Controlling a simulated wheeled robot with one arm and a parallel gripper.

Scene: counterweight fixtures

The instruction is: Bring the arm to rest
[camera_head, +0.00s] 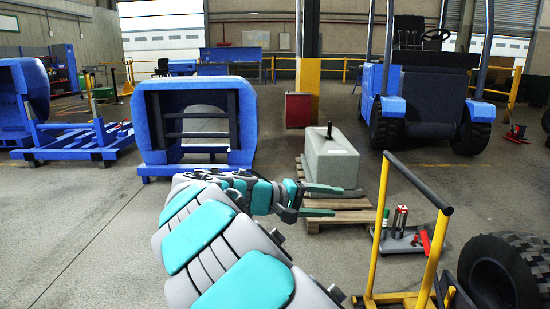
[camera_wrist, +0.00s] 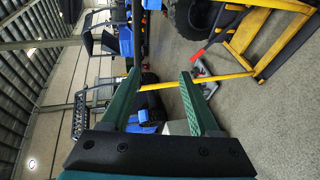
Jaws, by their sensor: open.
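My gripper (camera_head: 320,200) is at the end of my grey and teal arm, in the middle of the head view. Its two green fingers are apart with nothing between them, and they point to the right. In the wrist view my gripper (camera_wrist: 160,85) is also open and empty. A grey counterweight block (camera_head: 330,160) with a black post on top sits on a wooden pallet (camera_head: 345,212) behind the fingers. From the head view I cannot tell how far the fingers are from the block.
A yellow stand (camera_head: 381,215) with a black bar is at the right, near a tire (camera_head: 495,270) and a tray with a red-handled tool (camera_head: 425,241). A blue forklift (camera_head: 415,95) stands behind. A blue fixture (camera_head: 195,120) is left of the block.

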